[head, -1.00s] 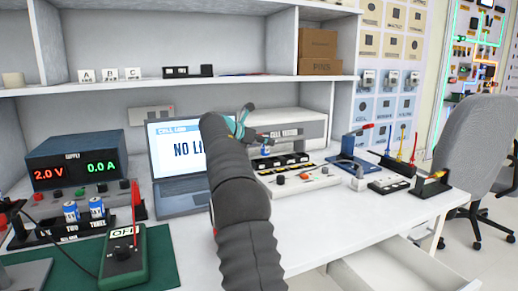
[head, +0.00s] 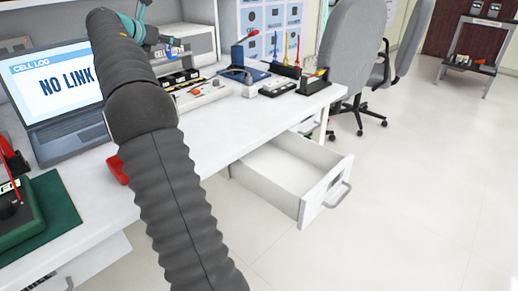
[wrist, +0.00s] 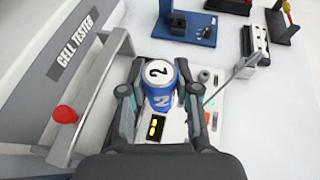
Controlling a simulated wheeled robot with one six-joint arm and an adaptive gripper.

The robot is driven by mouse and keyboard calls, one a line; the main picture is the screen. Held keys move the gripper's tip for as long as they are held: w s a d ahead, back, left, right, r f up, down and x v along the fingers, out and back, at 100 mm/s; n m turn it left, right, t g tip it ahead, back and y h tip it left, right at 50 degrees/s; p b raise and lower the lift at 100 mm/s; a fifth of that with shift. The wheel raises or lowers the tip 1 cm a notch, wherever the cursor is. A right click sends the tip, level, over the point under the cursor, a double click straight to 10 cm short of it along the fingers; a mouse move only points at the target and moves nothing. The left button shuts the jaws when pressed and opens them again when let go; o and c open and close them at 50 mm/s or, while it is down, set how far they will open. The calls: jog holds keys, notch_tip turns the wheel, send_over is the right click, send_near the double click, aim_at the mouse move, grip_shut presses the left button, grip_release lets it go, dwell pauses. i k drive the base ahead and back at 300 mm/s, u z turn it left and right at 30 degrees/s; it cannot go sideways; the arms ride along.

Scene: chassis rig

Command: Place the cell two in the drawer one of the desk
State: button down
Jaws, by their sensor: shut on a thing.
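Cell two, a blue and white cylinder with a "2" on its top (wrist: 160,73), is between the fingers of my gripper (wrist: 158,100) in the wrist view. My gripper is shut on it. In the head view my gripper (head: 158,40) is at the upper left, in front of the cell tester, with the cell small and partly hidden there. The desk (head: 235,125) has an open drawer (head: 285,172) at its front right, below the top. The drawer's visible inside is white and looks empty. My gripper is above the desk, well away from the drawer.
The cell tester (head: 190,42) stands behind my gripper, with a slotted tray (head: 180,78) in front. A laptop (head: 60,95) and green mat (head: 45,222) are at left. A blue stand (head: 248,68) and grey chair (head: 350,45) are farther right. Floor right of the drawer is clear.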

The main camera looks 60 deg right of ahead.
aim_at(276, 163)
jog(key=u, duration=0.65)
jog(key=k, duration=0.8)
jog(key=u, duration=0.95)
jog(key=k, duration=1.85)
jog(key=z, duration=0.45)
